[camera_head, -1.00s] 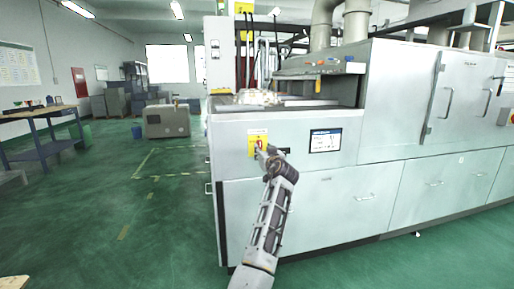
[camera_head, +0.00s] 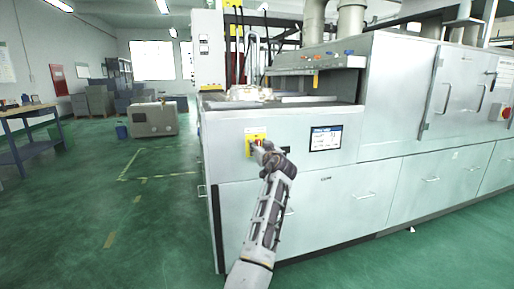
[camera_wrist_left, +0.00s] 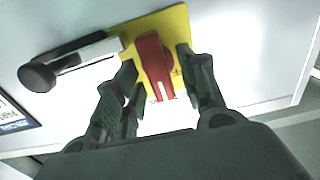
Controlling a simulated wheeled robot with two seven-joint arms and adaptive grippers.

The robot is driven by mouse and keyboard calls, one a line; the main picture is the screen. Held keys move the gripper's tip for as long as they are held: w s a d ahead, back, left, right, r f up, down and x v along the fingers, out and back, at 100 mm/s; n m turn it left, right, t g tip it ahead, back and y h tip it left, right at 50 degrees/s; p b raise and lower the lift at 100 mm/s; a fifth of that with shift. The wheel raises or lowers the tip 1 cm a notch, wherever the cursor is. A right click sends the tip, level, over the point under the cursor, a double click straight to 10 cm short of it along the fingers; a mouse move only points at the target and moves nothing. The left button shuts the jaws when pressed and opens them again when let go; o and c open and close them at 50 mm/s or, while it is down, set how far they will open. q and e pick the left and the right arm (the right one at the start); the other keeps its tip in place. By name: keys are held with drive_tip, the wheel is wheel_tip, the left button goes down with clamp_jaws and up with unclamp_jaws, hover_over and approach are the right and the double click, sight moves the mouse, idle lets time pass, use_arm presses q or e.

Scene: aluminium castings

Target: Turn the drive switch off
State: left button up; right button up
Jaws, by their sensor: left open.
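The drive switch is a red handle (camera_wrist_left: 155,65) on a yellow plate (camera_wrist_left: 181,22), which is on the pale front panel of a large machine. In the head view the yellow plate (camera_head: 256,133) shows just beyond my left gripper (camera_head: 258,149), which partly hides the switch. In the left wrist view the fingers of my left gripper (camera_wrist_left: 161,80) are open, one on each side of the red handle. I cannot tell whether either finger touches it. My right gripper is not in view.
A black-knobbed lever (camera_wrist_left: 40,76) sticks out beside the yellow plate. A display screen (camera_head: 326,138) is on the panel to the right. The machine (camera_head: 330,205) fills the right side. Green floor (camera_head: 150,220) is open to the left, with a grey cabinet (camera_head: 153,119) farther back.

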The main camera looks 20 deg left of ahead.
use_arm(q)
clamp_jaws()
idle(0.3)
